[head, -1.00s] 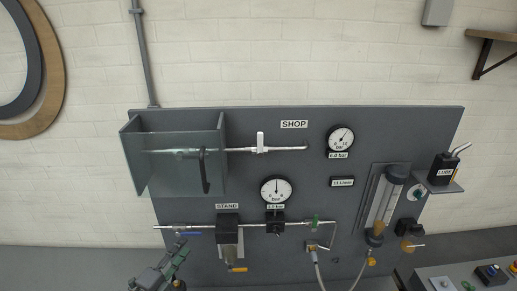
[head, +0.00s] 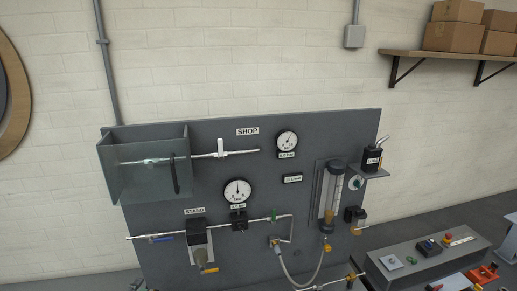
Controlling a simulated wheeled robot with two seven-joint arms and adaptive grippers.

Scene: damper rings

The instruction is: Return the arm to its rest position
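A small dark part at the bottom edge of the head view, left of centre, looks like the tip of my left gripper (head: 138,285). It is below the panel's lower left side and cut off by the frame, so whether it is open or shut does not show. My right gripper is not in view. The grey test panel (head: 225,270) stands against the wall, with a SHOP line above and a STAND line below.
The panel carries gauges (head: 237,191), a clear guard box (head: 145,180), a flow tube (head: 330,195) and a hose (head: 300,280). A grey bench (head: 405,275) with small parts is at lower right. A shelf with boxes (head: 455,30) is at upper right.

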